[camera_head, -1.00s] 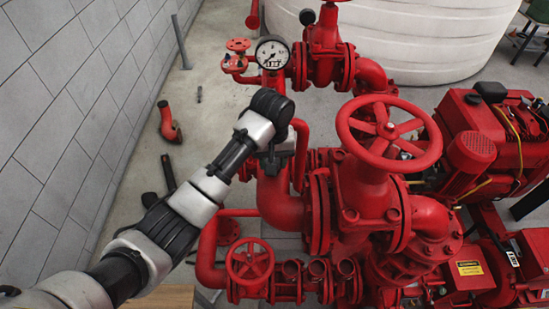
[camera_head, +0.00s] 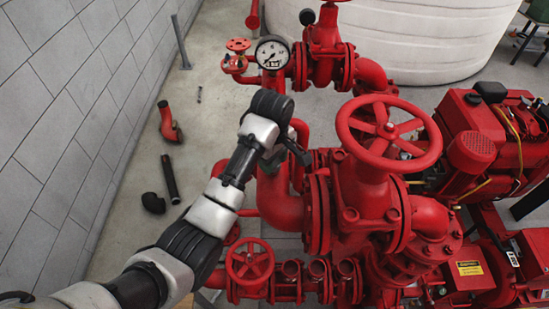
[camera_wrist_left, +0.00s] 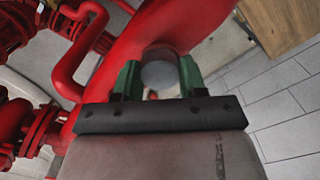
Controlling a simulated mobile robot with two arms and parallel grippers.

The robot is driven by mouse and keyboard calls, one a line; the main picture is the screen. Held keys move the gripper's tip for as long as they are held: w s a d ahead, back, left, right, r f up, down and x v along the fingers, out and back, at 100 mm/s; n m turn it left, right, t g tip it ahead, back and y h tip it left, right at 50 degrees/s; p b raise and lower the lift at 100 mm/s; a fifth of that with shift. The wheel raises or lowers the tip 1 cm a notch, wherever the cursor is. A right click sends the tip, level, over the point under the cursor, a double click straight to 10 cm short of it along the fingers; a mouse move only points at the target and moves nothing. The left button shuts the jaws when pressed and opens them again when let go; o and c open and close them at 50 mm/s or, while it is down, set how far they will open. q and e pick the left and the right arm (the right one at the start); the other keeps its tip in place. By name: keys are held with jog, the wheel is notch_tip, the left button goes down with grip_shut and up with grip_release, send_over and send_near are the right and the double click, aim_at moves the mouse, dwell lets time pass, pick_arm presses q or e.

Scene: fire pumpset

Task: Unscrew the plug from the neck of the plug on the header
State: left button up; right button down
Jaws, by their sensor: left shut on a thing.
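My left gripper (camera_head: 277,163) is by the red pipework, below the pressure gauge, and its fingers are mostly hidden by my wrist in the head view. In the left wrist view its green-padded fingers (camera_wrist_left: 160,78) are shut on a round grey plug (camera_wrist_left: 159,69). The plug lies between the pads, in front of a large red pipe (camera_wrist_left: 140,32) that looks like the header. The neck is not clearly visible. I cannot tell whether the plug still sits in it. The plug is hidden in the head view. My right gripper is in neither view.
A red handwheel valve (camera_head: 388,130) stands right of my gripper, and a pressure gauge (camera_head: 272,52) stands behind it. A smaller handwheel (camera_head: 250,262) is below. A red fitting (camera_head: 168,121), a black pipe (camera_head: 170,179) and a black elbow (camera_head: 153,203) lie on the floor.

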pick_arm(q)
jog(key=o, duration=0.9)
jog(key=m, duration=2.3)
